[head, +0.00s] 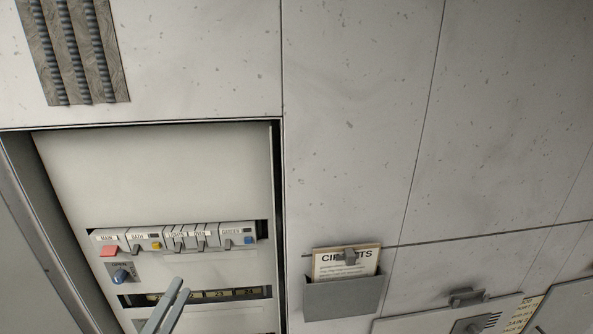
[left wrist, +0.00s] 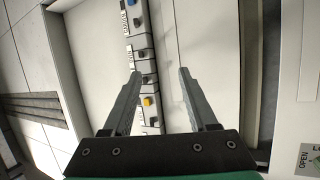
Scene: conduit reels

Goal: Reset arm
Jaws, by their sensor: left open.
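My left gripper (head: 181,286) shows at the bottom of the head view, its two grey fingers in front of the lower part of an open wall cabinet. In the left wrist view the same gripper (left wrist: 160,71) has its fingers spread apart with nothing between them. Behind them is the cabinet's pale panel with its switch row (left wrist: 140,55). In the head view the switch row (head: 180,238) has labels, small levers and red, yellow and blue parts. The gripper's fingers appear below this row. My right gripper is not in view.
A numbered slot (head: 235,293) lies lower. A grey pocket (head: 343,298) holding papers (head: 345,264) hangs right of the cabinet. A ribbed vent (head: 75,50) is upper left. The upper cabinet panel is bare.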

